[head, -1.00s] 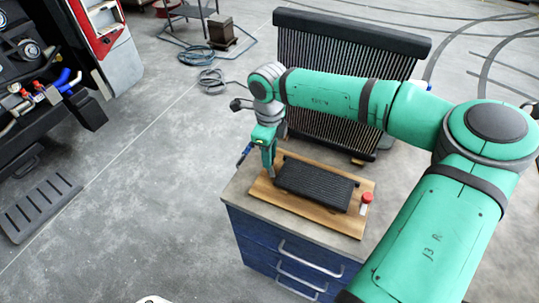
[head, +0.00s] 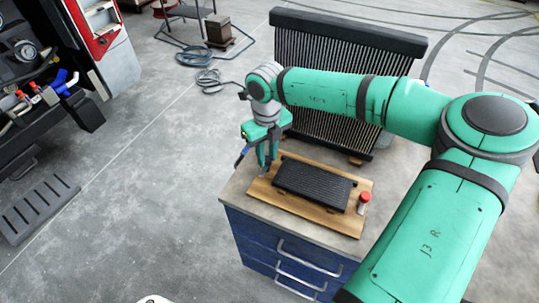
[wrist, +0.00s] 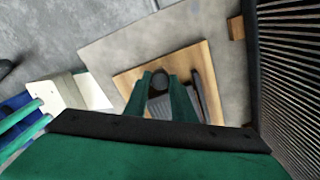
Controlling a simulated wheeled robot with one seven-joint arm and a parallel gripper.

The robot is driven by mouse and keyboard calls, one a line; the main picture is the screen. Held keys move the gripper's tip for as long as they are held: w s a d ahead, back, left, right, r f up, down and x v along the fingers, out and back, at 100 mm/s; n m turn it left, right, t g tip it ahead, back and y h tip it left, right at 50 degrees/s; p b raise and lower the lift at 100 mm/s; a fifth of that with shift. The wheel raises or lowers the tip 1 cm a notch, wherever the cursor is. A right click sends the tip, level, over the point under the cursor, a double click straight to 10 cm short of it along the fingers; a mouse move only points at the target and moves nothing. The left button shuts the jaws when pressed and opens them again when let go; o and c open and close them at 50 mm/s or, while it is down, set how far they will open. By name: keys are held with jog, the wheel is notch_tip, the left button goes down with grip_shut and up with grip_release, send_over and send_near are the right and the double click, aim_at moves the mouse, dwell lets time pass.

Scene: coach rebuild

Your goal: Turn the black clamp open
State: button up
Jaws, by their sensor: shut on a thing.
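The black clamp (wrist: 160,79) shows as a dark rounded piece between my fingers in the wrist view, over the left part of the wooden board. My gripper (wrist: 160,96) is shut on it, with one green finger on each side. In the head view my gripper (head: 267,170) points down at the board's left end, and its fingers largely hide the clamp there. The wooden board (head: 325,222) carries a black ribbed block (head: 315,185) just right of my fingers. I cannot tell how far the clamp is turned.
The board lies on a blue drawer cabinet (head: 255,240) with a grey top. A small red-capped container (head: 364,203) stands at the board's right end. A tall black finned radiator (head: 345,60) stands close behind. Open floor lies to the left.

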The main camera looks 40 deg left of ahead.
aim_at(267, 159)
dwell(0.4)
jog(key=o, duration=1.1)
jog(key=shift+c, duration=0.2)
jog(key=shift+r, duration=0.1)
notch_tip(267, 159, up, 11)
jog(key=shift+f, duration=0.2)
